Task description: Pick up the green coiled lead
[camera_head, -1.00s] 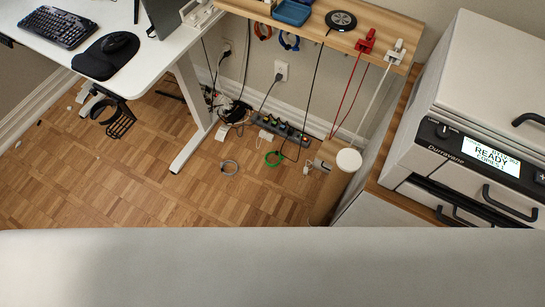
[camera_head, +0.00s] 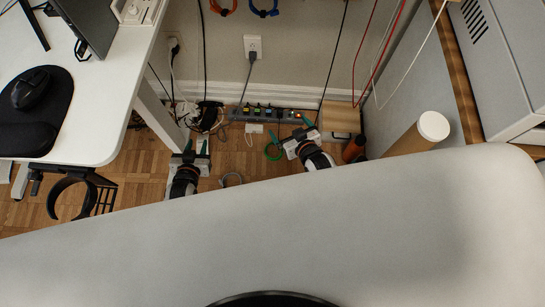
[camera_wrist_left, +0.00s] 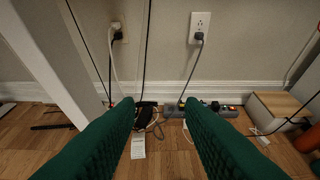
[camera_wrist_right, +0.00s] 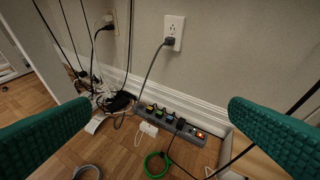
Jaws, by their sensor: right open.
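The green coiled lead (camera_head: 273,151) lies on the wooden floor just in front of the power strip (camera_head: 268,115). In the right wrist view the green coiled lead (camera_wrist_right: 156,165) shows near the bottom edge, between the fingers. My right gripper (camera_head: 299,134) is open and empty, just right of the coil in the head view. My left gripper (camera_head: 190,148) is open and empty, farther left beside the desk leg. Its green fingers (camera_wrist_left: 162,125) stand apart, with the power strip beyond them.
A grey coiled lead (camera_head: 232,179) lies on the floor between my grippers. Tangled cables and adapters (camera_head: 203,117) sit by the wall. The white desk (camera_head: 110,115) is at left.

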